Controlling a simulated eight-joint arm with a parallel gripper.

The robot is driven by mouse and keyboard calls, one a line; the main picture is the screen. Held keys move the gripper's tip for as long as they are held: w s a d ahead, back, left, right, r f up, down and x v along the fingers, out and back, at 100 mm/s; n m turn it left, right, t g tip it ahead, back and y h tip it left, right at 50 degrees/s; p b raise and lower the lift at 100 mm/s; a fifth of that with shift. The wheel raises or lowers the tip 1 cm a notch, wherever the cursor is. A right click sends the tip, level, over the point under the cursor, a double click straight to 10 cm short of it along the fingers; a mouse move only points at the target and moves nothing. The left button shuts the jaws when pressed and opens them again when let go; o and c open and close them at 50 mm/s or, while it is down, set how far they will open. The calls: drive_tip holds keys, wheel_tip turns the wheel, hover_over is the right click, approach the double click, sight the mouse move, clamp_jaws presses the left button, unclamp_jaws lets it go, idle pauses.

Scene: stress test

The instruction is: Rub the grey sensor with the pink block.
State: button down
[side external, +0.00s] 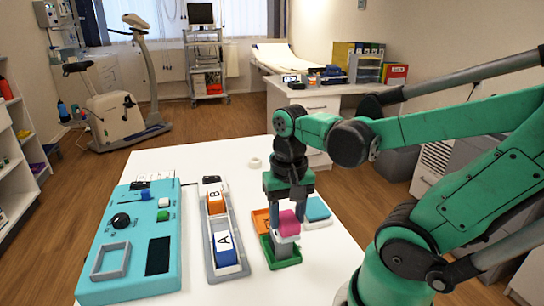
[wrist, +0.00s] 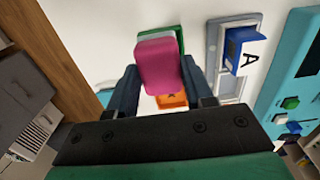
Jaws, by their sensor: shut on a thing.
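My gripper (side external: 289,216) points down and is shut on the pink block (side external: 290,224), just above the green tray (side external: 287,263). The wrist view shows the pink block (wrist: 158,68) between the two fingers (wrist: 160,82), with part of the green tray (wrist: 177,34) behind it.
A grey tray (side external: 209,264) with a blue A block (side external: 225,250) and an orange B block (side external: 215,202) lies between panel and gripper. A white ring (side external: 254,163) lies farther back, amid free table.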

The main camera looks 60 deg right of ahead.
drive_tip(key=shift+r, duration=2.65)
drive_tip(key=shift+f, duration=0.15)
drive_tip(key=shift+f, duration=3.35)
drive_tip(key=shift+w+f, duration=0.1)
drive_tip(key=shift+f, duration=0.7)
drive_tip(key=shift+w+d+r, duration=0.1)
drive_tip(key=shift+w+d, duration=0.75)
drive_tip(key=shift+d, duration=0.05)
drive_tip(key=shift+w+d, duration=1.3)
drive_tip(key=shift+s+a+r, duration=0.1)
drive_tip(key=shift+s+a, duration=2.1)
drive_tip(key=shift+a, duration=0.05)
drive_tip(key=shift+r, duration=4.05)
